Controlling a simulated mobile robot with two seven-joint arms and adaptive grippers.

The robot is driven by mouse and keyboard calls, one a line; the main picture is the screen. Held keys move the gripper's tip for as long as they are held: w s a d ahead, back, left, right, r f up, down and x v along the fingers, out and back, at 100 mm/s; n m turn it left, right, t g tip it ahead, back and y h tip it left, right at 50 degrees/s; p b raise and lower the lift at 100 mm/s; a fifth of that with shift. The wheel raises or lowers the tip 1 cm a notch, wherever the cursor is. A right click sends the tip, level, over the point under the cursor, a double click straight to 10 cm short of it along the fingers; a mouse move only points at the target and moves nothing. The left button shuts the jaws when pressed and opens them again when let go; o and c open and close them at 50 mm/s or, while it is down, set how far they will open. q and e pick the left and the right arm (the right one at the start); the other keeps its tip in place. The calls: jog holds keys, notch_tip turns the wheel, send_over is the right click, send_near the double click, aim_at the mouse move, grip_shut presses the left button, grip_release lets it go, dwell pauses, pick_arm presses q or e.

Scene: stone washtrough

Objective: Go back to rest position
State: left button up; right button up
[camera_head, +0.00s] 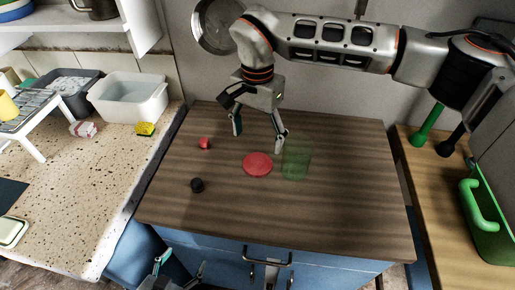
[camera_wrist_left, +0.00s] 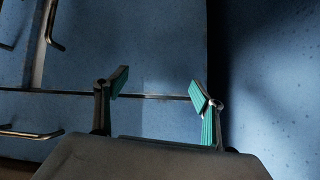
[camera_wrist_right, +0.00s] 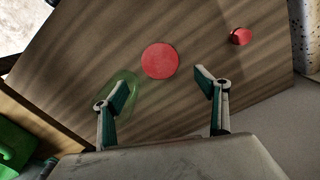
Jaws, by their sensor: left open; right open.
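My right gripper (camera_head: 257,140) is open and empty above the back part of the wooden counter (camera_head: 330,225). A red disc (camera_head: 257,164) lies flat below and in front of it. A green see-through cup (camera_head: 296,160) stands just right of the disc, close to one finger. In the right wrist view the disc (camera_wrist_right: 159,61) lies beyond the fingertips, and the cup (camera_wrist_right: 122,88) is partly behind the left finger. My left gripper (camera_head: 180,274) is open and empty, low at the front. The left wrist view shows its fingers (camera_wrist_left: 160,92) facing blue cabinet fronts.
A small red object (camera_head: 204,143) and a small black object (camera_head: 197,185) are on the counter's left part. A stone worktop (camera_head: 90,190) with a white basin (camera_head: 130,98) is at left. A green container (camera_head: 485,220) is at right. Cabinet handles (camera_head: 267,258) project at the front.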

jog(key=shift+r, duration=1.7)
